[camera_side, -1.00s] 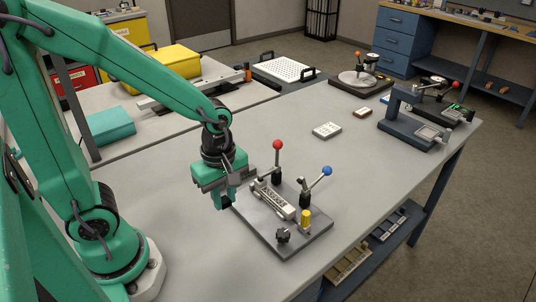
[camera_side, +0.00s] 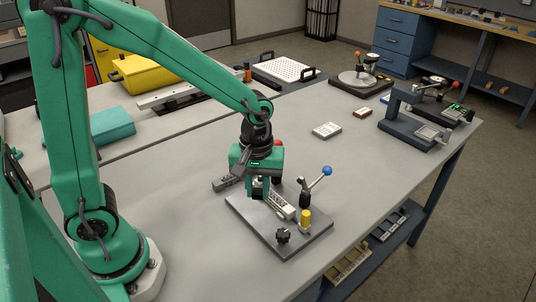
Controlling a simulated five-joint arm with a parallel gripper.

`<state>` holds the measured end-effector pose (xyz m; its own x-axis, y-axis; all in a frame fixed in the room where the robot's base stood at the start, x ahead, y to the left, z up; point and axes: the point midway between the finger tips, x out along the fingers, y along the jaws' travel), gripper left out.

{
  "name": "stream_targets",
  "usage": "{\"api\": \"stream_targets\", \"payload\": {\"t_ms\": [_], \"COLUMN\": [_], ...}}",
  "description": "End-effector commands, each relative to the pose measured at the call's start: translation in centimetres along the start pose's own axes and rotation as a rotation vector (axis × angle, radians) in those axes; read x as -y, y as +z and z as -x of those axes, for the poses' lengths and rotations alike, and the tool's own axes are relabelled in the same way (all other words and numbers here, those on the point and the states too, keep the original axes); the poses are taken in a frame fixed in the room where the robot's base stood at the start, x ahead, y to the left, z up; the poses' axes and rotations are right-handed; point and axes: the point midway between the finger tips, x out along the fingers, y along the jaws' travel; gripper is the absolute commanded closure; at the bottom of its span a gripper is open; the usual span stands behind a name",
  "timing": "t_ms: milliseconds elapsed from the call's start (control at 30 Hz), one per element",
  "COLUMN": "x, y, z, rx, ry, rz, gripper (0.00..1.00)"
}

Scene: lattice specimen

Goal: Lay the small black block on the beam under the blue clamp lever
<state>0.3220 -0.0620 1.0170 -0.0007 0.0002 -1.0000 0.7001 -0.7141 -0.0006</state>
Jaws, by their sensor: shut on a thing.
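My gripper (camera_side: 259,189) points down over the left part of the grey base plate (camera_side: 312,244), shut on a small dark piece that I take for the black block; fingers and shadow mostly hide it. The pale lattice beam (camera_side: 283,207) lies on the plate, its left end hidden behind my gripper. The blue clamp lever (camera_side: 326,171) stands tilted up to the right, above its dark clamp body (camera_side: 305,193) beside the beam's right part. My gripper is to the left of this clamp.
A yellow cylinder (camera_side: 306,218) and a black knob (camera_side: 283,235) stand on the plate near its front. A white block (camera_side: 326,130) and a brown block (camera_side: 361,113) lie farther back. The table between them and the plate is clear.

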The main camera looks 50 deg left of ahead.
Motion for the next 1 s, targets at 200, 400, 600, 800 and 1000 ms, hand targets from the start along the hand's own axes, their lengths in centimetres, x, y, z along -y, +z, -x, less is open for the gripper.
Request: {"api": "stream_targets", "payload": {"t_ms": [200, 400, 600, 800, 1000], "x": [-2.4, -4.5, -6.1, -6.9, -7.0], "y": [-0.9, -1.5, -1.9, -2.1, -2.2], "z": [-0.2, -0.4, -0.6, -0.8, -0.8], "rx": [0.000, 0.000, 0.000, -0.001, -0.001], "ry": [0.000, 0.000, 0.000, 0.001, 0.001], "rz": [-0.253, -0.484, -0.668, -0.761, -0.780], "gripper": [0.99, 0.99, 0.99, 0.99, 0.99]}}
